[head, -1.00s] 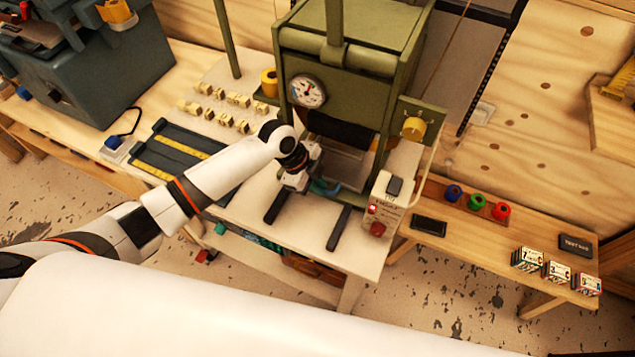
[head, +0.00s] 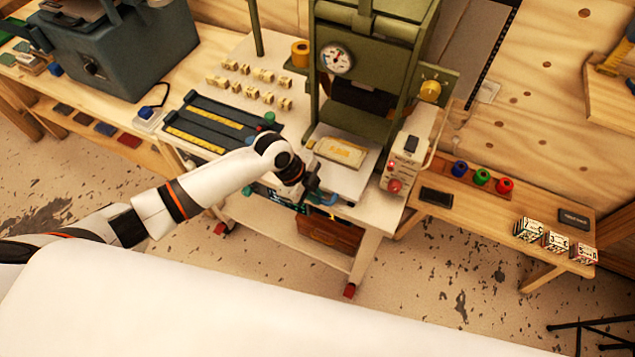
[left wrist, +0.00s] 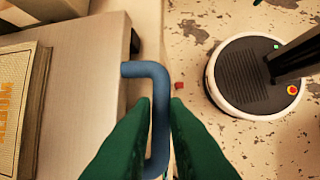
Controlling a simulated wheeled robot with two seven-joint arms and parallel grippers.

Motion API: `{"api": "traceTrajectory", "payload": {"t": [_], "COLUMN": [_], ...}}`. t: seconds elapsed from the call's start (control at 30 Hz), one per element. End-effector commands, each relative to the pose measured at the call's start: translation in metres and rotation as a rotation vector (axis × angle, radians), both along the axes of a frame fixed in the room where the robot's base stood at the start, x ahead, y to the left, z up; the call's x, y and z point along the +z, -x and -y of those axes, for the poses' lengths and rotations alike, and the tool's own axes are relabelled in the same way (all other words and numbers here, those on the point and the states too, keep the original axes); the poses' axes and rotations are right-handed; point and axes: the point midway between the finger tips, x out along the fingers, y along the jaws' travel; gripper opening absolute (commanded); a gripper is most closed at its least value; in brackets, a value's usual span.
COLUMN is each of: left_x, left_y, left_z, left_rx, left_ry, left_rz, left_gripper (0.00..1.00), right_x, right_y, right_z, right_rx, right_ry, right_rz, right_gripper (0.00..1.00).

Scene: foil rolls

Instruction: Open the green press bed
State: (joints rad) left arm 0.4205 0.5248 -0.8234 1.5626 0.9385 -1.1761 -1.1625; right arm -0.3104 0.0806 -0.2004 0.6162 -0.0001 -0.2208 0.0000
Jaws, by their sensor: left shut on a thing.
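The green press (head: 370,55) stands on the white-topped bench, with a round gauge on its frame. Its pale flat bed (head: 352,183) sticks out of the front toward me, and a tan plate with yellow lettering (head: 341,151) lies on it. My left gripper (head: 316,193) is at the bed's front edge, shut on the blue handle (head: 325,199). In the left wrist view, the green fingers (left wrist: 158,125) close around the bent blue handle (left wrist: 152,70), beside the bed (left wrist: 85,75) and plate (left wrist: 18,110). My right gripper is not in view.
A control box with red buttons (head: 405,165) stands close to the right of the bed. A dark tray with yellow strips (head: 215,125) and several small yellow blocks (head: 250,85) lie to the left. Open floor (head: 415,270) lies in front.

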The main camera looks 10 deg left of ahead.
Motion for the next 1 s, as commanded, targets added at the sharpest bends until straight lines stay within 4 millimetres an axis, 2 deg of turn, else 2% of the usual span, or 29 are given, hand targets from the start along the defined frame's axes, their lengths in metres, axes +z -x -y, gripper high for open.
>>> {"api": "traceTrajectory", "payload": {"t": [0.2, 0.4, 0.43, 0.53, 0.87, 1.0], "left_x": [0.002, 0.001, 0.001, 0.001, 0.003, 0.016], "left_y": [0.004, 0.004, 0.004, 0.004, 0.004, 0.005], "left_z": [-0.001, -0.001, -0.001, -0.001, -0.002, -0.009], "left_rx": [0.002, 0.002, 0.002, 0.002, 0.002, 0.0], "left_ry": [0.001, 0.002, 0.002, 0.002, 0.001, 0.0], "left_rz": [0.004, 0.004, 0.004, 0.004, 0.004, 0.008], "left_gripper": [0.0, 0.0, 0.18, 0.35, 0.35, 0.35], "right_x": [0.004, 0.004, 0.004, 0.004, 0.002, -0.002], "right_y": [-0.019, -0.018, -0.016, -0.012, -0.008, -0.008], "right_z": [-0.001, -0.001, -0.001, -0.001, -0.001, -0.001], "right_rx": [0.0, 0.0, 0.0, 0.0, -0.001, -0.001], "right_ry": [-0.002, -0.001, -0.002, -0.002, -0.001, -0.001], "right_rz": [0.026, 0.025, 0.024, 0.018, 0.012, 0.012], "right_gripper": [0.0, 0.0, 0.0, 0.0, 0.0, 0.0]}}
